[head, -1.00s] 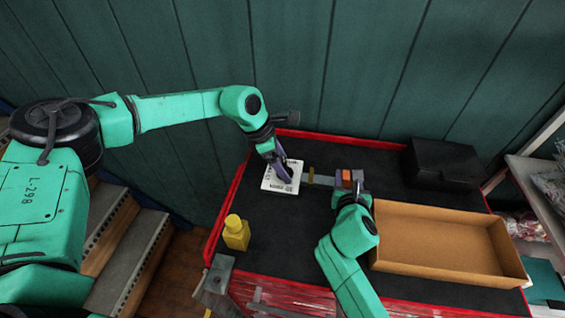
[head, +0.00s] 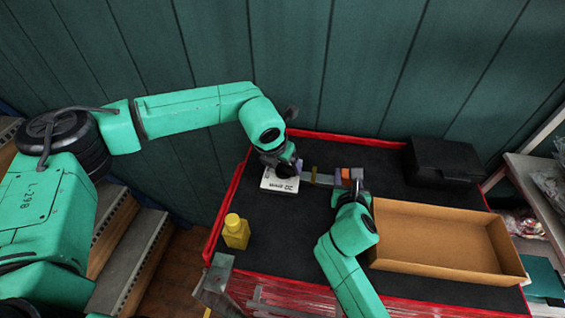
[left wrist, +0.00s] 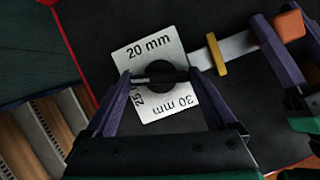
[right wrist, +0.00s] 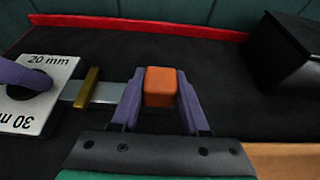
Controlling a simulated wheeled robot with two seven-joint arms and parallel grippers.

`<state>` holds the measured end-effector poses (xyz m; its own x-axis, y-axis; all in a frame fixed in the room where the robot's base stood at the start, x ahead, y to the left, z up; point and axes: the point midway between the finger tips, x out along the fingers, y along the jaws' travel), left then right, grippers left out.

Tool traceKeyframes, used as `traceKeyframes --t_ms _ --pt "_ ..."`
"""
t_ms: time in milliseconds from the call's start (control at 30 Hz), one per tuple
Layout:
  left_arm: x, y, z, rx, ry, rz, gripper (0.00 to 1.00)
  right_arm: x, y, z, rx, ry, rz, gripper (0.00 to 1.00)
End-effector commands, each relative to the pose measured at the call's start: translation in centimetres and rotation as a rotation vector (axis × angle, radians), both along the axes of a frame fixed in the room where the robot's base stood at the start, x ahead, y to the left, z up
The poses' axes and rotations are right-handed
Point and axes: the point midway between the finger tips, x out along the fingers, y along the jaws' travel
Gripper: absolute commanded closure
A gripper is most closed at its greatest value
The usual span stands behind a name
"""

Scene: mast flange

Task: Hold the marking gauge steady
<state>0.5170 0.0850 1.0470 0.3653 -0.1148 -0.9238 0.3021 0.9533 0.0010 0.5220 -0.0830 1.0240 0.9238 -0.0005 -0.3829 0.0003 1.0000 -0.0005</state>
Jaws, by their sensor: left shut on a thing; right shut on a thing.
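The marking gauge has a pale square plate (left wrist: 184,104) marked 20 mm, 25 and 30 mm, a grey bar (right wrist: 106,92), a brass-coloured slider (right wrist: 86,88) and an orange block (right wrist: 160,86). It lies on the black bench top. My left gripper (left wrist: 160,78) is over the plate, shut on a dark knob (left wrist: 158,70) near its middle. The fingers hide part of the knob and the 25 marking. My right gripper (right wrist: 158,100) is shut on the orange block at the bar's other end, with a finger on each side.
A yellow bottle (head: 236,232) stands at the bench's front left. An open cardboard box (head: 440,262) is at the right, with a black case (head: 445,164) behind it. A red rim (head: 225,205) edges the bench. The middle front is clear.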

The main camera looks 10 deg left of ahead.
Motion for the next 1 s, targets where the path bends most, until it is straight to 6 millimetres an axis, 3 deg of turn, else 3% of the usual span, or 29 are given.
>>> traceKeyframes --t_ms 1000 --pt "0.13 -0.56 0.0 0.0 0.0 0.968 0.66 -0.01 -0.13 -0.12 -0.002 0.003 -0.004 1.0"
